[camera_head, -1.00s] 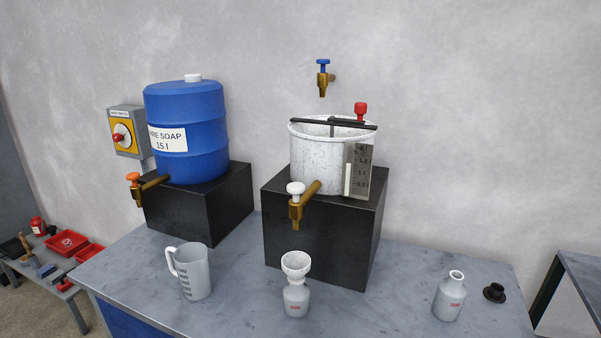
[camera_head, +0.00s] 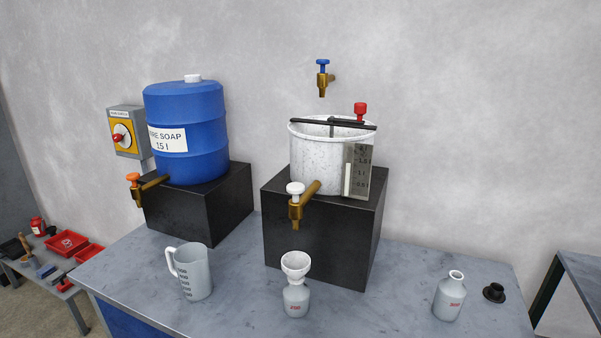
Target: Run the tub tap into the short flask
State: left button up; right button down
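The white speckled tub (camera_head: 312,165) stands on a black block. Its brass tap (camera_head: 296,208) has a white knob (camera_head: 295,188) and points down at the front. No stream shows between the tap and the funnel. Neither of my grippers is in view.
A grey measuring jug (camera_head: 195,275) stands left of the funnel flask. A blue soap drum (camera_head: 187,135) with an orange-knobbed tap (camera_head: 133,180) sits on another black block (camera_head: 220,205). A black cap (camera_head: 494,292) lies at the right. A blue-knobbed wall tap (camera_head: 323,80) is above the tub.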

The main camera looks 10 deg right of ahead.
aim_at(295, 189)
jog(key=i+j+z, duration=0.2)
jog(key=j, duration=0.2)
jog(key=i+j+z, duration=0.15)
jog(key=j, duration=0.3)
jog(key=i+j+z, duration=0.2)
jog(key=j, duration=0.25)
jog(key=j+z, duration=0.2)
jog(key=j, duration=0.25)
jog(key=i+j+z, duration=0.15)
jog(key=j, duration=0.35)
